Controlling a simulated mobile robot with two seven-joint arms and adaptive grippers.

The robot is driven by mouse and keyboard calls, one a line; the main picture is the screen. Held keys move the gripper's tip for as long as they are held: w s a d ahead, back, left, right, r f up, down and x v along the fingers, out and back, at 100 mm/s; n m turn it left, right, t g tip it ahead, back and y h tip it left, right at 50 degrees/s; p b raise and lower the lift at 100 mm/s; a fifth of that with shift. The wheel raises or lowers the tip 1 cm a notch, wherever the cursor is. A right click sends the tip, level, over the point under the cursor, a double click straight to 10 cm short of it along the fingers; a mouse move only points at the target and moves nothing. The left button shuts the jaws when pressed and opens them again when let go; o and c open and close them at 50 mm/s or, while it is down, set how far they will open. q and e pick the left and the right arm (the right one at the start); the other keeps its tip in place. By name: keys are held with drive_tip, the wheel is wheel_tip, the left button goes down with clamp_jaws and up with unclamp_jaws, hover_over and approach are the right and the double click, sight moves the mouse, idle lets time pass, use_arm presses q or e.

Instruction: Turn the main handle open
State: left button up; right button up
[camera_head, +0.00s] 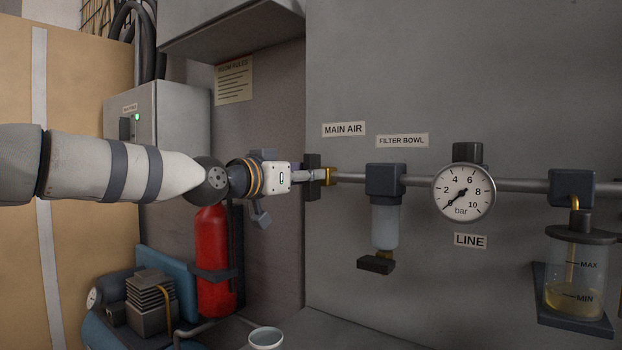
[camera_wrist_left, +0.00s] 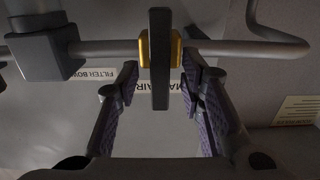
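The main handle (camera_head: 312,190) is a dark flat bar on a brass valve (camera_head: 328,176) at the left end of the pipe, below the MAIN AIR label (camera_head: 344,129). In the left wrist view the handle (camera_wrist_left: 160,85) stands upright in the picture, crosswise to the pipe, over the brass valve (camera_wrist_left: 177,48). My left gripper (camera_head: 304,175) is at the handle. In the wrist view the fingers of my left gripper (camera_wrist_left: 160,82) are apart, one each side of the bar, with visible gaps. Whether the bar lies between the pads in depth is unclear. My right gripper is not in view.
Right along the pipe are the filter bowl (camera_head: 385,225), a pressure gauge (camera_head: 463,193) with its needle near 0, and an oil bowl (camera_head: 577,275). A red cylinder (camera_head: 213,260) stands below my arm. A grey box (camera_head: 170,115) is behind it.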

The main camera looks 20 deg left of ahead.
use_arm(q)
drive_tip(key=shift+x, duration=0.8)
drive_tip(key=shift+r, duration=0.2)
clamp_jaws()
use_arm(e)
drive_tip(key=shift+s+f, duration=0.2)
